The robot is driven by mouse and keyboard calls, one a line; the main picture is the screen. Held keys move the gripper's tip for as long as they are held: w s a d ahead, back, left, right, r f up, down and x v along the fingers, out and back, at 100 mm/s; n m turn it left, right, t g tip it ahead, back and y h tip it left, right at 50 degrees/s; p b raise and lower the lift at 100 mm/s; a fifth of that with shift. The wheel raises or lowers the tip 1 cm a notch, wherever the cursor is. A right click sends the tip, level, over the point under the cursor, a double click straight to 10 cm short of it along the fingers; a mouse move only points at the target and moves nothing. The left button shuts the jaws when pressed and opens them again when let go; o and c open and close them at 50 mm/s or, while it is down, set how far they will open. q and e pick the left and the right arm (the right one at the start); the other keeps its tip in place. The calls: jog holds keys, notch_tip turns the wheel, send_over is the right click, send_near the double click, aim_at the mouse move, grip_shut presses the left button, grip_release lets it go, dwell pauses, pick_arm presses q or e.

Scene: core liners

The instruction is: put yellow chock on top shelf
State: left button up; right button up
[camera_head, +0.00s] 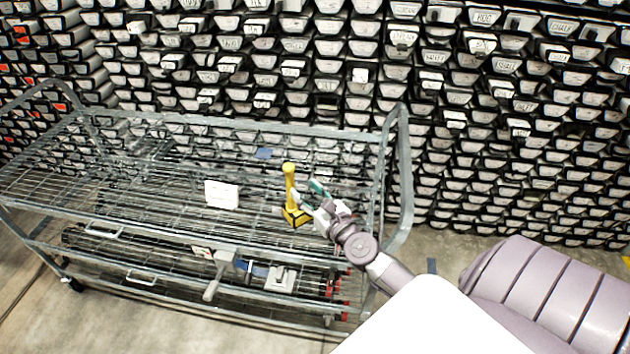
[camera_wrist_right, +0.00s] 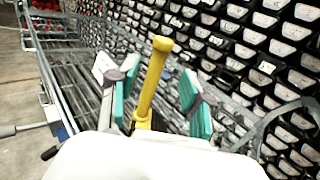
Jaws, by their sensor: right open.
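The yellow chock (camera_head: 291,190) is upright on the wire top shelf (camera_head: 150,195) of a metal trolley, toward the shelf's right end. It has a tall round-topped post and a wider base with dark markings. Its post also shows in the right wrist view (camera_wrist_right: 151,80). My right gripper (camera_head: 309,192) is open right beside the chock. In the right wrist view the teal finger pads (camera_wrist_right: 160,98) stand apart on either side of the post, with gaps showing. The chock's lower part is hidden there by my own gripper body. My left gripper is not in view.
A white card (camera_head: 222,194) and a small blue item (camera_head: 264,154) are on the top shelf. Lower shelves hold grey and blue items (camera_head: 281,278). A tall trolley end rail (camera_head: 402,170) stands near my right arm. Stacked labelled core trays (camera_head: 480,120) fill the wall behind.

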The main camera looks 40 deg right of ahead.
jog(key=shift+s+a+b, duration=0.1)
jog(key=shift+s+b, duration=0.25)
jog(key=shift+s, duration=1.45)
jog(key=a+f+n+g+y, duration=0.15)
jog(key=a+f+n, duration=0.35)
jog(key=n, duration=0.5)
jog(key=a+f+n+g+y, duration=0.15)
jog(key=a+f+n, duration=0.25)
jog(key=a+n, duration=0.45)
jog(key=s+f+n+g, duration=0.2)
jog(key=s+f+n, duration=0.2)
jog(key=f, duration=0.6)
jog(key=s+f+n+g, duration=0.2)
jog(key=s+f+n, duration=0.25)
jog(key=f, duration=0.45)
jog(key=s+f+n+g, duration=0.3)
jog(key=s+f, duration=0.4)
jog(key=s, duration=0.3)
jog(key=s+f+n+g+h, duration=0.1)
jog(key=s+f+n+g, duration=0.2)
jog(key=s+f+n, duration=0.2)
jog(key=s+f+n+g, duration=0.4)
jog(key=s+f, duration=0.6)
jog(key=s, duration=0.7)
jog(key=shift+d+f+h, duration=0.15)
jog(key=shift+d+h, duration=0.15)
jog(key=shift+h, duration=0.1)
